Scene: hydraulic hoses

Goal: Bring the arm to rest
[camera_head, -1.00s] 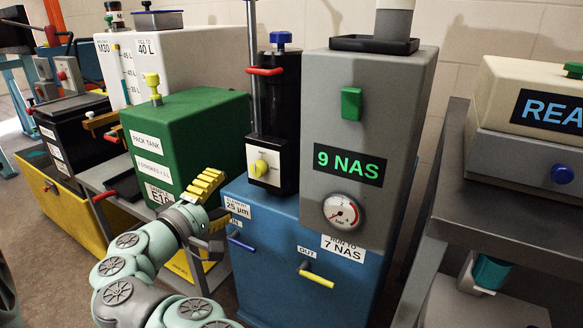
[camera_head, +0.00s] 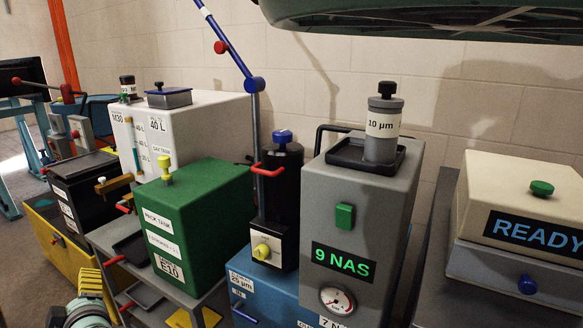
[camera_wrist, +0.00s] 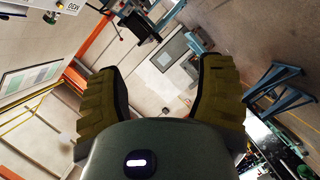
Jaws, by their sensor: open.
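My gripper shows in the wrist view (camera_wrist: 160,95), its two yellow ribbed fingers spread wide apart with nothing between them. In the head view part of my gripper (camera_head: 88,285) shows at the lower left, in front of the yellow bin and the green tank's stand; one yellow ribbed finger points up. Most of my arm is below the picture.
A yellow bin (camera_head: 58,255) is at the left. A dark green shape (camera_head: 430,16) overhangs the top right.

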